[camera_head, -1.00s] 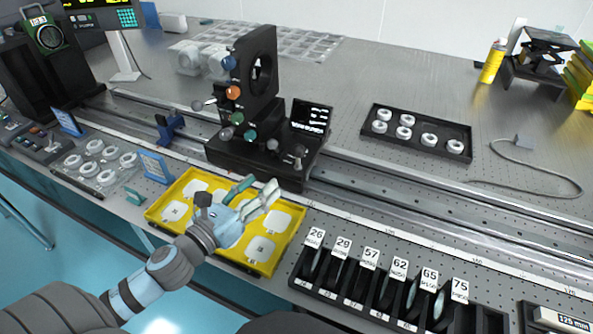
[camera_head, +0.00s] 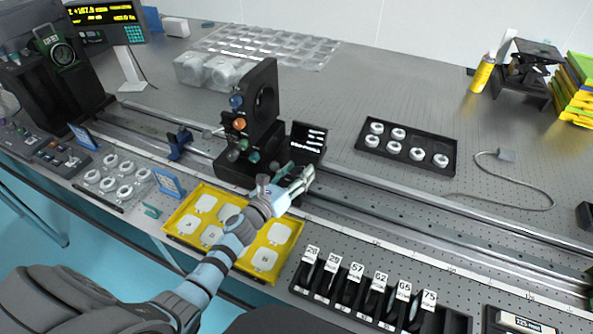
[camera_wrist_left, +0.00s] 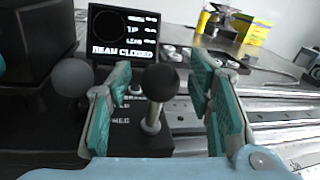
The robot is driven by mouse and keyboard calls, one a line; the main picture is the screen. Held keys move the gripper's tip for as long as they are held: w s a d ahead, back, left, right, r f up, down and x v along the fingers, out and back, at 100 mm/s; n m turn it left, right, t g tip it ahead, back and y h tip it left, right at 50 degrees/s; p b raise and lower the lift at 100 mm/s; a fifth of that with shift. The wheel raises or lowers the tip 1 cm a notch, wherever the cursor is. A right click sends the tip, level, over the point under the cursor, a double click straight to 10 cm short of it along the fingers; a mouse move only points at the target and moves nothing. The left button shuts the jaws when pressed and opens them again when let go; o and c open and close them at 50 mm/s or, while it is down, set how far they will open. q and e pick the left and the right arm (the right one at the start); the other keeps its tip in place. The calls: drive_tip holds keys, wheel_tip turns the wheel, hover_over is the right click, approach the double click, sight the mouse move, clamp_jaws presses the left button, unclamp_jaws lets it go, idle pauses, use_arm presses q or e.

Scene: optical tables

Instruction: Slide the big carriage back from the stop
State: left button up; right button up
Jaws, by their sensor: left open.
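The big black carriage (camera_head: 233,172) sits on the long rail, with an upright plate (camera_head: 262,105) that has a round opening and coloured knobs. A small screen (camera_head: 308,138) stands on its right part; in the left wrist view the screen (camera_wrist_left: 124,35) reads "BEAM CLOSED". A blue block (camera_head: 178,143), perhaps the stop, is on the rail left of the carriage, with a small gap between. My left gripper (camera_head: 303,176) is open at the carriage's front right. In the wrist view a black ball-topped lever (camera_wrist_left: 160,82) stands between its open fingers (camera_wrist_left: 160,105). My right gripper is not in view.
A yellow tray (camera_head: 172,226) with white pads lies in front of the carriage, under my left arm. A black rack (camera_head: 375,308) with numbered slots stands front right. A black tray (camera_head: 375,150) of white rings lies behind the rail. The rail right of the carriage looks clear.

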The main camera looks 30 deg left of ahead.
use_arm(q)
clamp_jaws()
drive_tip(key=d, duration=0.4)
drive_tip(key=shift+w+d, duration=0.1)
drive_tip(key=shift+d, duration=0.2)
drive_tip(key=shift+c, duration=1.9)
unclamp_jaws()
drive_tip(key=shift+a, duration=0.1)
drive_tip(key=o, duration=0.4)
drive_tip(key=shift+a, duration=0.25)
drive_tip(key=shift+d, duration=0.1)
